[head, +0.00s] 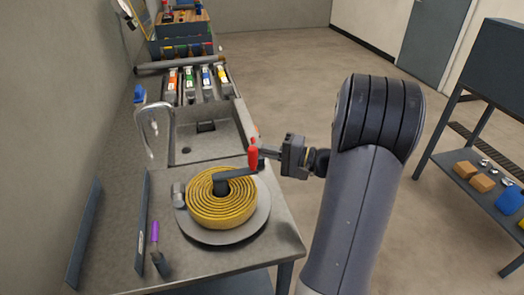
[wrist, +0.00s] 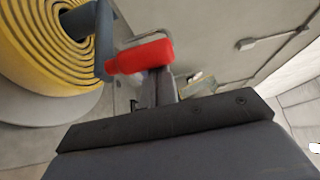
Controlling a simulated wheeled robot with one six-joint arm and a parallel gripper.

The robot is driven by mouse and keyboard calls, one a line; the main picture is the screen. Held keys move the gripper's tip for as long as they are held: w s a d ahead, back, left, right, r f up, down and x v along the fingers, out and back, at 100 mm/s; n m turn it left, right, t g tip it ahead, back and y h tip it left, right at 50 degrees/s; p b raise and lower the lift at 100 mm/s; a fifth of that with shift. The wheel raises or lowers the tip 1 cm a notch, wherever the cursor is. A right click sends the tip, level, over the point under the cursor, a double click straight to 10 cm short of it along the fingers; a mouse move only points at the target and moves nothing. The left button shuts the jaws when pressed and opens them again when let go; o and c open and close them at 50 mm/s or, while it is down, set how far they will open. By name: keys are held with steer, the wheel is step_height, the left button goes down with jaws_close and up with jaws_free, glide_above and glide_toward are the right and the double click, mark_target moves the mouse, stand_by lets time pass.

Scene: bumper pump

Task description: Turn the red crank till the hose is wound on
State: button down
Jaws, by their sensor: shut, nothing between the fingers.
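The red crank handle (head: 253,154) stands upright at the end of a dark crank arm (head: 236,173) on the hose reel. The yellow hose (head: 222,208) lies coiled in a flat spiral on the round grey reel plate (head: 258,222). My gripper (head: 266,153) is shut with nothing in it, its tips at the right side of the red handle. In the wrist view the red handle (wrist: 145,57) lies across the view just beyond the closed fingers (wrist: 160,85), and the coiled hose (wrist: 45,50) is at the left. I cannot tell whether the fingers touch the handle.
A grey sink basin (head: 206,135) and a curved tap (head: 153,128) are behind the reel. A purple-handled brush (head: 156,240) lies at front left. A grey cylinder (head: 178,194) is beside the coil. A shelf (head: 470,185) with blocks stands right; open floor lies between.

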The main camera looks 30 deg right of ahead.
steer(key=shift+s+m+t+h, duration=0.3)
steer(key=shift+s+h, duration=0.05)
steer(key=shift+h, duration=0.05)
steer(key=b+v, duration=0.2)
steer(key=v, duration=0.8)
steer(key=shift+s+d, duration=0.2)
steer(key=shift+s, duration=0.15)
steer(key=shift+w, duration=0.1)
steer(key=p+x, duration=0.2)
steer(key=x, duration=0.9)
steer(key=shift+w+y+p, duration=0.3)
steer(key=shift+y, duration=0.1)
steer(key=shift+d+n+g, duration=0.1)
steer(key=shift+n+g, duration=0.3)
steer(key=shift+s, duration=0.1)
